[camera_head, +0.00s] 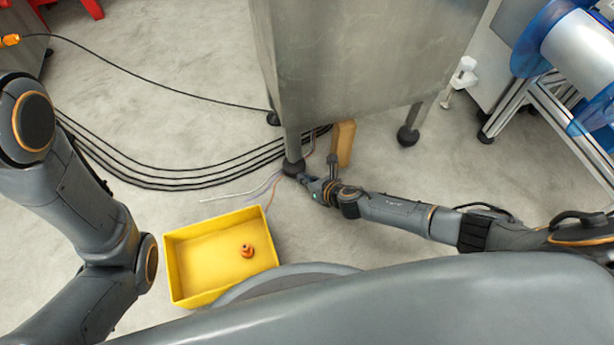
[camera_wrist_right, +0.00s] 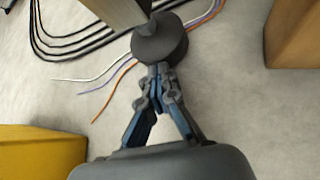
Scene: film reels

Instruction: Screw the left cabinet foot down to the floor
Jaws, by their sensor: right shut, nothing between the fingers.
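The grey metal cabinet (camera_head: 360,60) stands on thin legs with round dark feet. Its left foot (camera_head: 293,167) is at the front left leg; in the right wrist view the foot (camera_wrist_right: 160,42) is a dark round disc under the leg. I cannot tell whether it presses on the floor. My right gripper (camera_head: 305,179) reaches in from the right, low at the foot. In the wrist view its closed fingertips (camera_wrist_right: 157,68) are at the foot's near edge, with nothing between them; contact is unclear. My left arm shows at the left, but its gripper is out of view.
A wooden block (camera_head: 343,143) stands on the floor just right of the foot. A yellow bin (camera_head: 172,268) with a small orange part (camera_head: 247,251) is in front. Black cables (camera_head: 170,183) and thin coloured wires (camera_wrist_right: 112,88) run behind and left of the foot. Another foot (camera_head: 408,136) is at right.

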